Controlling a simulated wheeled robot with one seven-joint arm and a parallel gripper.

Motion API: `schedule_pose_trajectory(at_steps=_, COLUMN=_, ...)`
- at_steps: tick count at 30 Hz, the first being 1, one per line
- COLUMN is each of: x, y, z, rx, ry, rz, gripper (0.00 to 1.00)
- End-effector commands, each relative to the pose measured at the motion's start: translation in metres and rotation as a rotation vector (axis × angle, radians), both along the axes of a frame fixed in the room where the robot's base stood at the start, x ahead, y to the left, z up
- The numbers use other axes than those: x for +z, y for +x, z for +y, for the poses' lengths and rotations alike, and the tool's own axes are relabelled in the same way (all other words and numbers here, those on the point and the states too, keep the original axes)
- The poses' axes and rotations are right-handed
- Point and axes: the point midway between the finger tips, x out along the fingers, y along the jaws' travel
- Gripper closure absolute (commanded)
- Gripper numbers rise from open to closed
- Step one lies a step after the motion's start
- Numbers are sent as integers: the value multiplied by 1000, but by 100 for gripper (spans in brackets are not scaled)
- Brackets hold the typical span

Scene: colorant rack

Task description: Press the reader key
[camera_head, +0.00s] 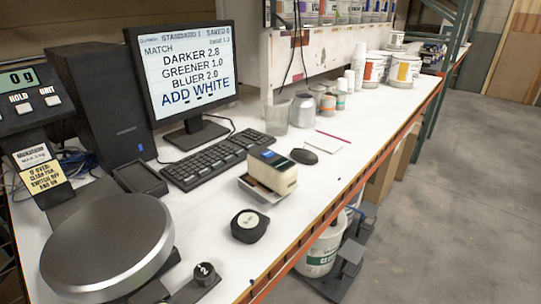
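A small cream block-shaped device with a dark top (271,172), which looks like the reader, sits in a shallow grey tray (252,190) on the white bench. I cannot tell which part is the key. The monitor (188,75) behind it reads "MATCH, DARKER 2.8, GREENER 1.0, BLUER 2.0, ADD WHITE", with "STANDARD 1" and "SAVED 0" above. My gripper is not in view.
A round black puck (249,226) lies in front of the reader. A keyboard (218,158) and mouse (304,156) are close behind it. A scale with a round pan (108,245) stands at left, its display reading 0 g. Cups and tubs stand farther back. Bench edge at right.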

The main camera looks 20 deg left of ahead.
Motion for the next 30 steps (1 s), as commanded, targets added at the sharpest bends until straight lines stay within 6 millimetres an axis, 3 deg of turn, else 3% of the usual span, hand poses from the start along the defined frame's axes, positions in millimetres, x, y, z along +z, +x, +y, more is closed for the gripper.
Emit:
schedule_pose_trajectory(at_steps=10, x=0, y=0, z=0, rx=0, ry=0, rz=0, gripper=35)
schedule_pose_trajectory(at_steps=18, x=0, y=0, z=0, rx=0, ry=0, rz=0, gripper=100)
schedule_pose_trajectory(at_steps=30, x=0, y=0, z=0, rx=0, ry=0, rz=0, gripper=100)
